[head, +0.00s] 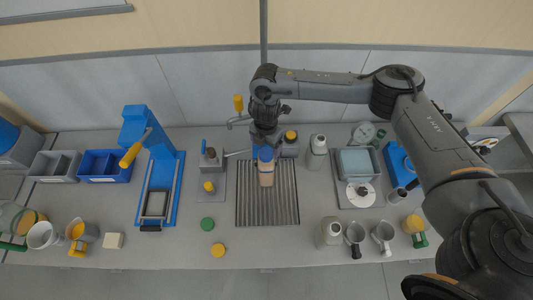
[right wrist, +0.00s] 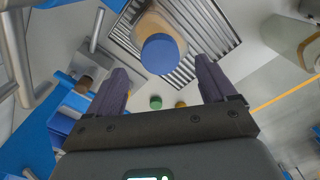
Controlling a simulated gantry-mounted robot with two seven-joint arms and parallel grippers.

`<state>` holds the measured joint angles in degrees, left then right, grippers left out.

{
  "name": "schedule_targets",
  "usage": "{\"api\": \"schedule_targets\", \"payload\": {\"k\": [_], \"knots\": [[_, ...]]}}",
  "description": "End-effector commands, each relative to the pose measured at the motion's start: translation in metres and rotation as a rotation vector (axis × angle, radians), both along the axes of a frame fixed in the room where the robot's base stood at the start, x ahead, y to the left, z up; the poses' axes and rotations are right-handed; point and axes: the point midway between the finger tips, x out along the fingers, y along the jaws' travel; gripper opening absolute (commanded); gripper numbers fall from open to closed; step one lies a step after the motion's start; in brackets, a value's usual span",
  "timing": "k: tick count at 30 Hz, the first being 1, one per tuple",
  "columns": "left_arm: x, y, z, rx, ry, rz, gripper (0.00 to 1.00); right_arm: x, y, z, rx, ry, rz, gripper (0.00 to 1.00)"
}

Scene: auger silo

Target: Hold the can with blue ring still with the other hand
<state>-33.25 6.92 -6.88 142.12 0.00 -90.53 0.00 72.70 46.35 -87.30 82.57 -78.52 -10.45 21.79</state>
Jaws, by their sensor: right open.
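A tan container with a blue top (head: 266,178) stands on the ribbed grate (head: 246,215) in the middle of the bench. Its blue top (right wrist: 160,54) and tan side show in the right wrist view. No blue ring as such can be made out; the blue top is the only blue on it. My right gripper (head: 266,142) is open at the container's upper end. In the right wrist view its fingers (right wrist: 162,68) lie on either side of the blue top, with gaps visible. My left gripper is not in view.
A blue press (head: 160,175) with a yellow handle stands at left. A lever fixture (head: 211,160) and a pale bottle (head: 318,146) flank the grate. Green (head: 207,224) and yellow (head: 218,250) discs lie in front. Mugs and another bottle (head: 331,232) stand at front right.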

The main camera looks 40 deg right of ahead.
Motion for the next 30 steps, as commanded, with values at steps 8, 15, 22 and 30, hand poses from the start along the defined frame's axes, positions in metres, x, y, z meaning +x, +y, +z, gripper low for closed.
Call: {"api": "schedule_targets", "payload": {"k": [8,15,22,30], "knots": [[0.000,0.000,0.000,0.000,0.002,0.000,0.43,0.001,0.000,0.047,-0.001,-0.003,0.002,0.84],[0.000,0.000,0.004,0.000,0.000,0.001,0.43,0.000,0.000,0.060,-0.001,0.000,0.000,0.84],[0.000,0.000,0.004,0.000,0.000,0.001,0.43,0.000,0.000,0.060,0.000,0.001,-0.001,0.84],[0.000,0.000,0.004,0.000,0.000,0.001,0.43,-0.001,0.003,0.059,0.002,-0.001,0.006,0.84]]}}
